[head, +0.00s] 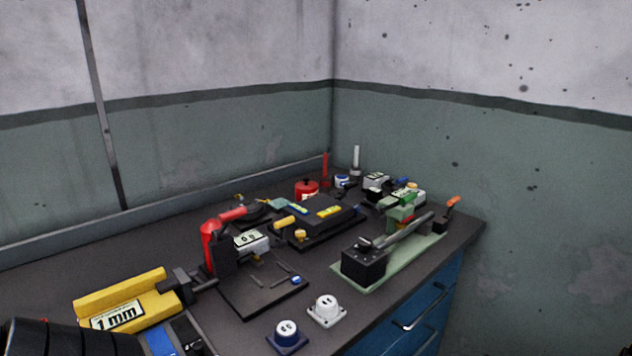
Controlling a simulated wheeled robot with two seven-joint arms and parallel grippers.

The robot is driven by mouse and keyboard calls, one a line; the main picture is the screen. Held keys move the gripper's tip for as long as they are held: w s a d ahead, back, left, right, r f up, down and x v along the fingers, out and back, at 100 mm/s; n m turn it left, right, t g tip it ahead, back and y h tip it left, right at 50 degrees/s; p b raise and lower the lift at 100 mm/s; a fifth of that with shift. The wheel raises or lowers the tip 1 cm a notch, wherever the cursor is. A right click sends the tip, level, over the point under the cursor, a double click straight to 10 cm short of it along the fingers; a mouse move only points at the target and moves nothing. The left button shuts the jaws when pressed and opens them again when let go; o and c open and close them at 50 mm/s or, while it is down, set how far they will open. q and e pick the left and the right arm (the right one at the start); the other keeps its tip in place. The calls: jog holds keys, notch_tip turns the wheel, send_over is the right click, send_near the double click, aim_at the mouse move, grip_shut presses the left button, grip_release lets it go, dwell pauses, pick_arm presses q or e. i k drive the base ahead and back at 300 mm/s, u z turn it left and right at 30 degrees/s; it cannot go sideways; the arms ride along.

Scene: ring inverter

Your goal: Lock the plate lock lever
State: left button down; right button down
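A red lever handle (232,213) sits on a dark upright block (220,250) beside a black plate (262,290) on the workbench. The handle bends at the top and points right, slightly upward. A smaller lever with an orange tip (453,201) stands tilted at the far right end of the bench. No label shows which of these is the plate lock lever, and I cannot tell whether either is locked. I see no gripper fingers in the head view. A black ridged shape at the bottom left corner is cut off, and I cannot tell what it is.
A yellow device marked "1 mm" (125,302) lies at the front left of the dark workbench (60,267). White (326,309) and blue (287,336) sockets sit at the front. A green-based tool (408,262) with a long grey bar is on the right. Walls close the back and right.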

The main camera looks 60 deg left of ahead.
aim_at(346, 187)
jog(key=u, duration=0.85)
